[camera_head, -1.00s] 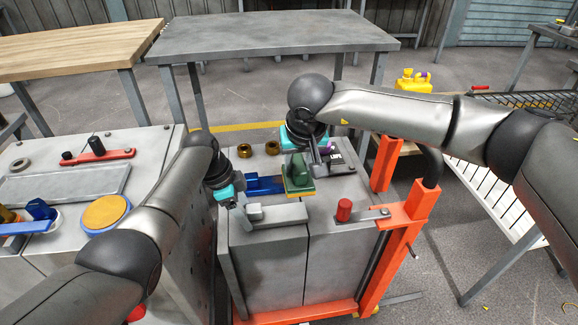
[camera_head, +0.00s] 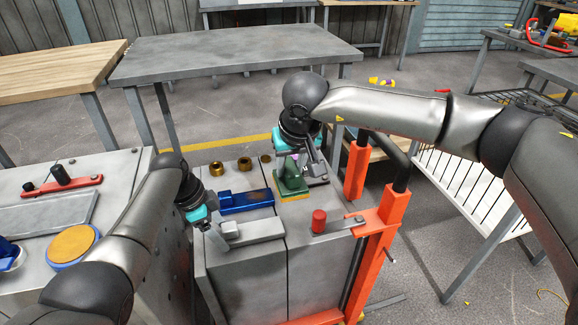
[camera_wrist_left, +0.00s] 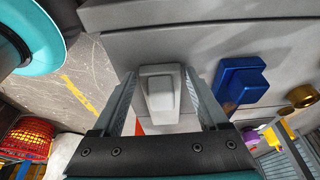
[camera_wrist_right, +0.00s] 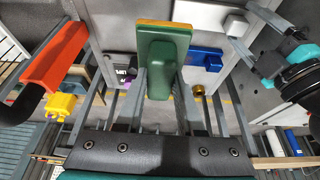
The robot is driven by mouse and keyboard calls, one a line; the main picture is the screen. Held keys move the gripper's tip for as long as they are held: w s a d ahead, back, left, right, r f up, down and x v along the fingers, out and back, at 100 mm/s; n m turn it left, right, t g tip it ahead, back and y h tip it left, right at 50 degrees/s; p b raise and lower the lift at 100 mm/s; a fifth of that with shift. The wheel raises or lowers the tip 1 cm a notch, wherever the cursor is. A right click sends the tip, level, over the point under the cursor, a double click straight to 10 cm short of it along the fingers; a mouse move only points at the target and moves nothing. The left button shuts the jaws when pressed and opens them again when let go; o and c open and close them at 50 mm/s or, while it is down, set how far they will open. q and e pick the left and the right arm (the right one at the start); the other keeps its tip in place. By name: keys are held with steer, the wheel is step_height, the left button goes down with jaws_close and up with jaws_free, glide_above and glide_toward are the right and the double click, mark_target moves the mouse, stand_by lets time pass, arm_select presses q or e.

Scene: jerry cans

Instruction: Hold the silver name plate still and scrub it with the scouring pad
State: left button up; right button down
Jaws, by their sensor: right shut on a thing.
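The silver name plate (camera_head: 255,231) is a grey bar with a raised block, lying on the near left of the grey can tops. In the left wrist view the raised block (camera_wrist_left: 160,92) stands between the fingers of my left gripper (camera_wrist_left: 165,95), with gaps on both sides, so that gripper is open. In the head view my left gripper (camera_head: 217,236) is at the plate's left end. My right gripper (camera_head: 294,172) is shut on the green scouring pad (camera_head: 291,188), which has a yellow-orange face (camera_wrist_right: 165,24). The pad is behind and right of the silver plate; contact underneath is unclear.
A blue plate (camera_head: 245,200) lies just behind the silver one. Several brass caps (camera_head: 245,164) stand further back. A red knob on a grey lever (camera_head: 319,220) and orange posts (camera_head: 378,240) are at the right. A neighbouring grey bench (camera_head: 60,225) stands left.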

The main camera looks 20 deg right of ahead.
arm_select(q)
steer(key=o, duration=0.3)
steer(key=shift+r, duration=0.1)
